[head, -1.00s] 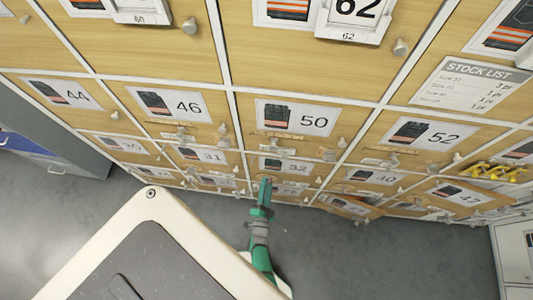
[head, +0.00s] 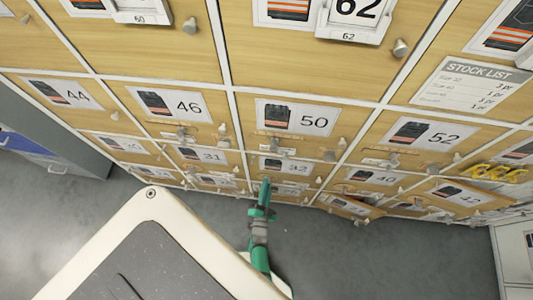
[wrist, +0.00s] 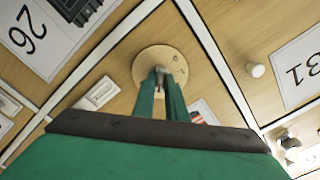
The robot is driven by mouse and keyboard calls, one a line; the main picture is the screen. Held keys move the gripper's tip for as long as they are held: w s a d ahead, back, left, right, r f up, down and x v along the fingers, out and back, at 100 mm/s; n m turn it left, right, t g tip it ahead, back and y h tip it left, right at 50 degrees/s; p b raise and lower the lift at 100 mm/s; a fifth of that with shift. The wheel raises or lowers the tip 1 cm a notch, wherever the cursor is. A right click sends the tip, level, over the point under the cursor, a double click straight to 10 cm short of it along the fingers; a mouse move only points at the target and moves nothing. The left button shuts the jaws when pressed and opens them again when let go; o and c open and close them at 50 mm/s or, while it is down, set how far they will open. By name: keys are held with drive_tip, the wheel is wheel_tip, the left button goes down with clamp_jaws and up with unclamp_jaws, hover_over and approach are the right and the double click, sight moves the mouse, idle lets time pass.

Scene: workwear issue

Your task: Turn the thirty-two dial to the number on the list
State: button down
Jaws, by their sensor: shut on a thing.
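My gripper (head: 265,182) reaches up to the cabinet front just below the card marked 32 (head: 284,167) in the head view. In the wrist view my gripper (wrist: 160,74) is shut on the middle of a round wooden dial (wrist: 178,62). The dial has a small dark mark near its rim; its knob is mostly hidden between the fingers. In the head view the dial is hidden or too small to make out. The stock list (head: 470,85) hangs at the upper right, with size lines and pair counts too small to read surely.
Doors with projecting knobs surround my gripper. Yellow items (head: 495,173) stick out at the right. Grey floor (head: 330,255) is clear below.

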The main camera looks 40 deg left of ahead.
drive_tip(key=shift+n, duration=2.5)
drive_tip(key=c, duration=1.8)
unclamp_jaws()
drive_tip(key=v, duration=1.1)
